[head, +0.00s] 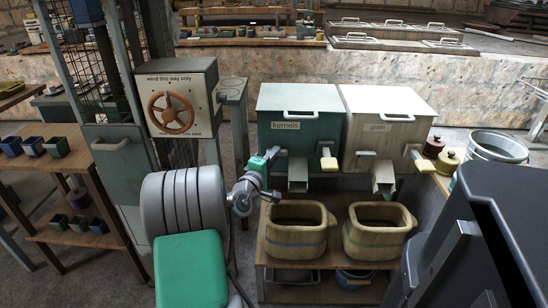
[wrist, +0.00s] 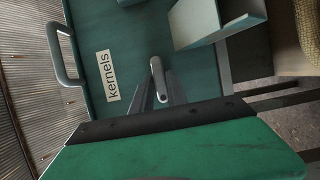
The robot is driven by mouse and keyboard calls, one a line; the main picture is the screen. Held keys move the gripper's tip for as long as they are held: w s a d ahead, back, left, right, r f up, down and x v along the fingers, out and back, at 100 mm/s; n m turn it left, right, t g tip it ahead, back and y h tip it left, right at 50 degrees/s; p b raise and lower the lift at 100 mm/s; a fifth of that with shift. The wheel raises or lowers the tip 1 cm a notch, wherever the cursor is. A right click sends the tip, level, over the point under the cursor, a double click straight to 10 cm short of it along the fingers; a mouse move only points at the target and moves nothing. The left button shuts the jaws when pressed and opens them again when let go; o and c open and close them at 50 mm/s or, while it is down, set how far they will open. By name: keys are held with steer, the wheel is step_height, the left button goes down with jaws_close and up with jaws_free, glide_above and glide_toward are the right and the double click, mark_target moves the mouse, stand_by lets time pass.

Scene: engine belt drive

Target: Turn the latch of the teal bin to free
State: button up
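The teal bin (head: 300,99), labelled "kernels", stands left of the grain bin. Its front and label also show in the wrist view (wrist: 118,35). Its latch is a short pale lever (wrist: 157,76) on the front, below the label. In the head view my gripper (head: 272,155) is at the lower left of the bin's front and mostly covers the latch. In the wrist view my grey fingers (wrist: 165,95) reach up to the latch. Whether they touch or grip it I cannot tell.
The grain bin (head: 385,108) stands right beside it. The teal bin's chute (head: 298,175) and a yellow-tipped handle (head: 327,158) are right of my gripper. Tubs (head: 299,240) stand below. A handwheel box (head: 177,98) is at left.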

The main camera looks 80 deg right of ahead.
jaws_close()
steer(key=shift+r+m+p, duration=0.15)
steer(key=shift+m+p, duration=0.25)
steer(key=m+t+y+p, duration=0.1)
steer(key=m+t, duration=0.1)
steer(key=m, duration=0.2)
steer(key=m+t+y+p, duration=0.2)
steer(key=m, duration=0.2)
steer(key=s+m+t+y+p, duration=0.1)
steer(key=m+t, duration=0.1)
steer(key=m, duration=0.2)
steer(key=shift+d+r+m+y+p, duration=0.1)
steer(key=shift+r+m+y+p, duration=0.15)
steer(key=shift+m+y+p, duration=0.1)
stand_by(0.4)
stand_by(0.3)
steer(key=shift+o, duration=2.3)
jaws_free()
